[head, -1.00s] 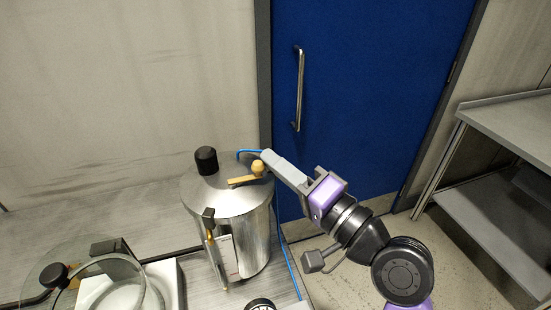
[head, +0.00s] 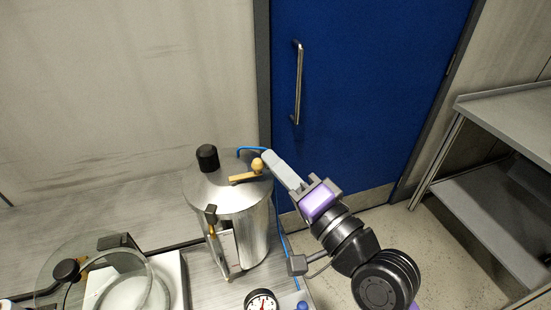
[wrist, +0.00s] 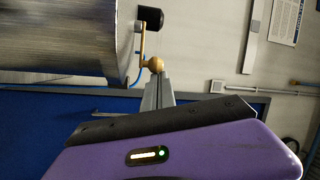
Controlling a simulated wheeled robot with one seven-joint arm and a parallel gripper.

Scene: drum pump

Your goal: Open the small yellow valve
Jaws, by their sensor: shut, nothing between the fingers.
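The small yellow valve (head: 246,174) is on top of the steel drum (head: 243,225), near the lid's right edge. It has a flat lever pointing left and a round knob at its right end. My gripper (head: 267,156) is shut and empty, with its tips close behind and beside the knob. In the wrist view the valve (wrist: 153,64) shows at the drum's edge, with my finger (wrist: 158,92) right up against the knob. I cannot tell whether they touch.
A black knob (head: 207,157) stands on the lid. A blue hose (head: 249,149) runs over the lid's back and down the side. A gauge (head: 261,301) and a glass vessel (head: 120,280) are in front. A blue door (head: 360,90) is behind; a grey shelf (head: 510,120) stands right.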

